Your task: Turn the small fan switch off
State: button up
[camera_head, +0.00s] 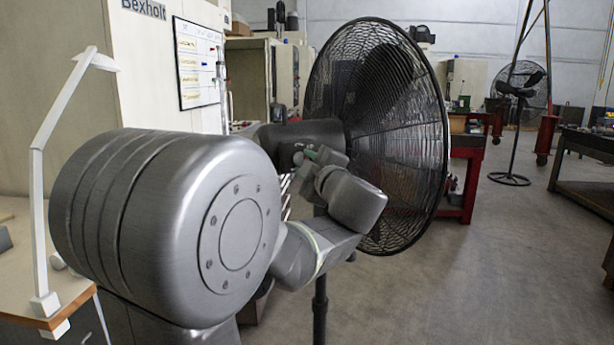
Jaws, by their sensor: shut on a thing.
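A large black fan (385,110) with a round wire cage stands in the middle of the view on a dark pole (320,305). Its dark motor housing (275,135) sticks out to the left behind the cage. My gripper (308,160) is at the right end of the housing's near side, with its fingers against it. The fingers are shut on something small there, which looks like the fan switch. The switch itself is hidden by the fingers, and its position cannot be read.
My own large arm joint fills the lower left. A white lamp arm (38,200) stands on a wooden table (70,300) at the left. A red workbench (465,165) is behind the fan. A second fan (518,88) stands far right. The floor between is clear.

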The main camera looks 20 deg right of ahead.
jog(key=shift+f+n+b, duration=0.1)
jog(key=shift+n+b, duration=1)
jog(key=shift+n, duration=0.6)
jog(key=shift+n+y, duration=0.3)
jog(key=shift+y, duration=0.1)
jog(key=o, duration=1)
jog(key=s, duration=1.4)
jog(key=shift+d+f+b, duration=0.1)
jog(key=shift+f+b, duration=0.3)
jog(key=shift+w, duration=0.1)
jog(key=w, duration=0.9)
jog(key=w+r, duration=0.1)
jog(key=w, duration=0.3)
jog(key=shift+w+p, duration=0.3)
jog(key=shift+w, duration=0.1)
